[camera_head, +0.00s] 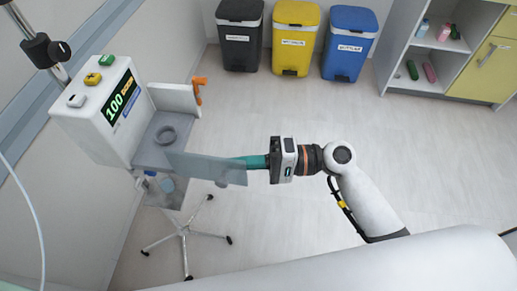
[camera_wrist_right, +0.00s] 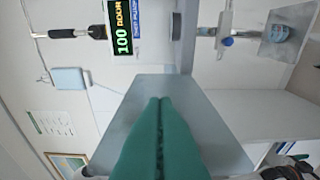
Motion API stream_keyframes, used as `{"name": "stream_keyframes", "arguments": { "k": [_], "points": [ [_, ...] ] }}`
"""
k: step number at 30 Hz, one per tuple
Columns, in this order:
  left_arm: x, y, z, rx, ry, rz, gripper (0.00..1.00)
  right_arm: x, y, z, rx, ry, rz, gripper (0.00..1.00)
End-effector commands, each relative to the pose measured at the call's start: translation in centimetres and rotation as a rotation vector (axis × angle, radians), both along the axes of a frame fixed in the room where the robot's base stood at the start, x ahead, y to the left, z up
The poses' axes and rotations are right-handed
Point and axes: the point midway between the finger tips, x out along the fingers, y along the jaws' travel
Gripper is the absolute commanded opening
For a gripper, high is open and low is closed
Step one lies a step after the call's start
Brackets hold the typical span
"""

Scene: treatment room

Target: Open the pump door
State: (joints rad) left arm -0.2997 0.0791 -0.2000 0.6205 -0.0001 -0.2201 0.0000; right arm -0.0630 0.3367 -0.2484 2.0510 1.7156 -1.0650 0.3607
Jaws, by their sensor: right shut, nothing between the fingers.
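The white pump (camera_head: 100,115) hangs on a stand at the left in the head view, its display (camera_head: 122,97) lit with a green 100. A grey flat door panel (camera_head: 207,168) juts out from the pump's near side, and a grey recess with a ring (camera_head: 166,135) shows beside it. A white panel with an orange latch (camera_head: 199,90) juts out from the far side. My right gripper (camera_head: 246,162) is shut and empty, its teal fingers at the door panel's outer end; I cannot tell if they touch. In the wrist view the fingertips (camera_wrist_right: 160,100) lie over the grey panel (camera_wrist_right: 190,92). My left gripper is out of view.
Black (camera_head: 240,38), yellow (camera_head: 295,40) and blue (camera_head: 349,45) bins stand at the back. An open shelf cabinet (camera_head: 440,55) is at the right. The stand's wheeled legs (camera_head: 185,240) spread below the pump. The floor right of the pump is clear.

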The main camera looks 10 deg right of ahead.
Motion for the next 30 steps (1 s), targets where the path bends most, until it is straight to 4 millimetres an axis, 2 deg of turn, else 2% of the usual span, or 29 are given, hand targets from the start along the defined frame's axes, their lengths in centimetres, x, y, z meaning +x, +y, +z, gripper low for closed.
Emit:
{"name": "stream_keyframes", "arguments": {
  "k": [12, 30],
  "points": [
    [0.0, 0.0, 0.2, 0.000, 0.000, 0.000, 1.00, -1.5, 1.2, 0.0, -0.001, 0.000, 0.012, 0.00],
    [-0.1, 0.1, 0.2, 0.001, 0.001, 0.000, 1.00, -1.4, 1.4, 0.0, 0.000, 0.000, 0.013, 0.00]
  ]
}}
